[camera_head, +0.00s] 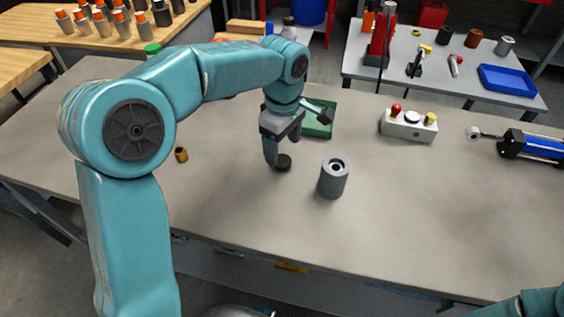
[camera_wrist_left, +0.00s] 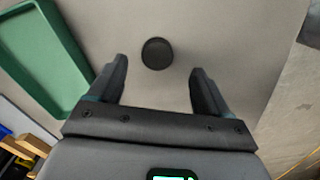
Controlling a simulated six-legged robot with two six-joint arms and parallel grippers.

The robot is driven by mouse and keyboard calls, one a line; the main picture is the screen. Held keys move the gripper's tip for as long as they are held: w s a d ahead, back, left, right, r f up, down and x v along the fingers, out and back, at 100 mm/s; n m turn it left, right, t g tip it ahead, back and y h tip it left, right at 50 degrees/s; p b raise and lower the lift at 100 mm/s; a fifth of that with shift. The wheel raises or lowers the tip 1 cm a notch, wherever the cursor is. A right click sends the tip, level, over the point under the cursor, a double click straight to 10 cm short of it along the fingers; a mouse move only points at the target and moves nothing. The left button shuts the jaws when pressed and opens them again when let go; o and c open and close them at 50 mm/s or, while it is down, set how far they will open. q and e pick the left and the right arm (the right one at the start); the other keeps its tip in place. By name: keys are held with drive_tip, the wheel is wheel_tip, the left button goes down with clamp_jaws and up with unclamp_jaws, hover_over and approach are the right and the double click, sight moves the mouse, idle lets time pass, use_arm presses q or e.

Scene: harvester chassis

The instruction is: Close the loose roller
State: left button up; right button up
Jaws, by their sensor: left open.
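The grey roller (camera_head: 332,180), a cylinder with a round hole in its top, stands upright on the workbench right of my left gripper. A small round black cap (camera_head: 283,163) lies on the bench, and it also shows in the left wrist view (camera_wrist_left: 157,53). My left gripper (camera_head: 283,150) points down just above the cap. In the left wrist view my left gripper (camera_wrist_left: 157,68) is open, its fingers apart with the cap between and just beyond the tips. It holds nothing. The right gripper is out of view.
A green tray (camera_head: 321,130) lies behind the gripper. A button box (camera_head: 408,124) and a blue cylinder (camera_head: 535,146) stand further right. A small brass piece (camera_head: 181,154) lies to the left. The bench front is clear.

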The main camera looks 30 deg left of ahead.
sight(282, 160)
use_arm(q)
drive_tip(key=f, duration=0.5)
drive_tip(key=shift+w+a+f, duration=0.1)
drive_tip(key=shift+w+a, duration=0.1)
drive_tip(key=c, duration=1.1)
